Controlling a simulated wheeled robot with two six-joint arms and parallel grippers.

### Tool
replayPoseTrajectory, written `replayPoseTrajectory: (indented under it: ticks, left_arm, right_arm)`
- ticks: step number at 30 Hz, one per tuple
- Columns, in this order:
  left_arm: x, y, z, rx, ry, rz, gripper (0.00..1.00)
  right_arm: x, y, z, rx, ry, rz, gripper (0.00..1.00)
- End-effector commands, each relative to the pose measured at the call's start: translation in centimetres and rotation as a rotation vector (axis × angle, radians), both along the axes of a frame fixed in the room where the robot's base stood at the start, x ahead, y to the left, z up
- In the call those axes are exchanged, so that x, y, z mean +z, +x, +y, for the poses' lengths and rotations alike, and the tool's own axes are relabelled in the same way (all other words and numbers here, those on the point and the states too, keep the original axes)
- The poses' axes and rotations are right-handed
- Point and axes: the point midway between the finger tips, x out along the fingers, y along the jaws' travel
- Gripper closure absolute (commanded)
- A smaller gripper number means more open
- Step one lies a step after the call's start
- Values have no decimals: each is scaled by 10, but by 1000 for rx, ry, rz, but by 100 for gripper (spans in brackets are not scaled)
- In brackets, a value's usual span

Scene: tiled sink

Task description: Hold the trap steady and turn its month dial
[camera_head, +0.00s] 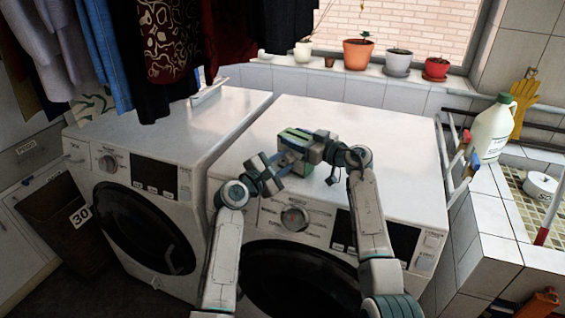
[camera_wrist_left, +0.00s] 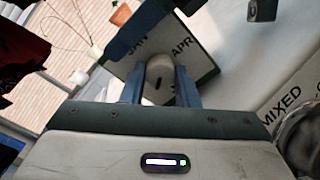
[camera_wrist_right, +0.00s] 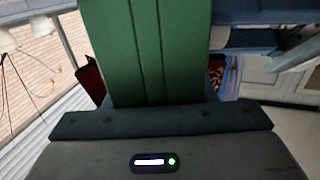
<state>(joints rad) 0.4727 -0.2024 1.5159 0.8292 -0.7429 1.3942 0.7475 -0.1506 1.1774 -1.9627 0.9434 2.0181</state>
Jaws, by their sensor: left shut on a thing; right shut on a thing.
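The trap (camera_head: 296,139) is a small green and dark box above the top of the right-hand washing machine. My right gripper (camera_head: 322,148) is shut on its body from the right; in the right wrist view the trap's green ribbed body (camera_wrist_right: 158,50) fills the space between the jaws. My left gripper (camera_head: 279,168) is at the trap's front face from the left. In the left wrist view its blue fingers are shut on the pale month dial knob (camera_wrist_left: 159,76), with "APR" and part of another label on the face behind. The rest of the face is hidden.
Two white washing machines stand side by side, the right one with a round knob (camera_head: 295,219) on its panel. Clothes (camera_head: 150,50) hang at the upper left. Potted plants (camera_head: 357,53) line the sill. A white jug (camera_head: 490,130) stands right. The right machine's top is otherwise clear.

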Motion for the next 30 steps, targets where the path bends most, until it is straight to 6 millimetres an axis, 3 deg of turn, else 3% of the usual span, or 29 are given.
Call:
replayPoseTrajectory:
  ticks: [15, 30]
  left_arm:
    - [-1, 0, 0, 1, 349, -246, 95]
    - [-1, 0, 0, 1, 473, -332, 95]
  right_arm:
    - [0, 0, -1, -1, -1, 0, 75]
    - [0, 0, -1, -1, -1, 0, 75]
